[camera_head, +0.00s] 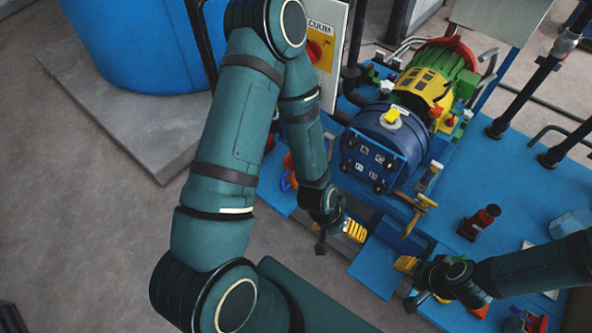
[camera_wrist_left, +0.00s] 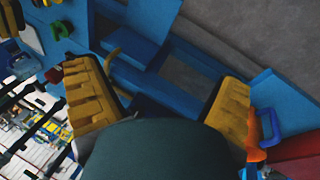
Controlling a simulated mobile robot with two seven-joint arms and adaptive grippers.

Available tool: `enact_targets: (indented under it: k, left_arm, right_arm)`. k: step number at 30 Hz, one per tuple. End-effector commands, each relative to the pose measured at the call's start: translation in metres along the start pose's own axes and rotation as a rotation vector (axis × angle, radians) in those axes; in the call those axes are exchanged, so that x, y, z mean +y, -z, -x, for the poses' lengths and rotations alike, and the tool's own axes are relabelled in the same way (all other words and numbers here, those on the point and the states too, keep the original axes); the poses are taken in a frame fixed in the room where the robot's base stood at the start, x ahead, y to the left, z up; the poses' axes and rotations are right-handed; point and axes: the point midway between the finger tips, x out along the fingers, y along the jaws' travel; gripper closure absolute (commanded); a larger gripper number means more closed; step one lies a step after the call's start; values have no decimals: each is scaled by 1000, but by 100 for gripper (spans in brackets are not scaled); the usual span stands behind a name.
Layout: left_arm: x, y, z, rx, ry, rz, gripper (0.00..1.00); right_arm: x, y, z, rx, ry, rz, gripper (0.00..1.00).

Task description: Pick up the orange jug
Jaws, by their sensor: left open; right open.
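An orange item with a blue handle (camera_head: 289,163) shows partly behind my left forearm in the head view. It may be the orange jug, but most of it is hidden. In the left wrist view, an orange piece (camera_wrist_left: 254,142) shows at the right edge, beside a blue handle and a red surface. My left gripper (camera_head: 340,232) is open and empty, to the right of and nearer than the orange item. Its yellow-padded fingers stand wide apart in the left wrist view (camera_wrist_left: 160,105). My right gripper (camera_head: 415,280) is open near the blue bench's front edge.
A blue motor-like machine (camera_head: 385,145) with a yellow and green part stands on the blue bench (camera_head: 470,180). A hammer-like tool (camera_head: 415,210) and a dark red-capped bottle (camera_head: 479,222) are nearby. A large blue tank (camera_head: 140,40) stands at the back left.

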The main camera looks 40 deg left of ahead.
Motion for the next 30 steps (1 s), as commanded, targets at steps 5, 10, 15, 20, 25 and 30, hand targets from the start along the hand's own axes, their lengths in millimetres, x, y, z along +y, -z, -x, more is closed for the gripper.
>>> enact_targets:
  k: [5,10,15,20,25,30]
  left_arm:
    - [0,0,0,0,0,0,6]
    - [-1,1,0,0,3,9,33]
    - [-31,25,-4,-4,79,223,63]
    - [-92,74,2,26,219,693,63]
    - [-152,126,27,116,320,1208,63]
    - [-185,162,54,200,350,1554,63]
  right_arm:
    - [0,0,0,0,0,0,53]
    - [0,0,0,0,0,0,53]
    - [-1,1,3,2,0,-1,53]
    - [-3,4,8,7,-1,-2,53]
    - [-5,6,13,13,-1,-4,53]
    - [-6,8,16,16,-2,-5,53]
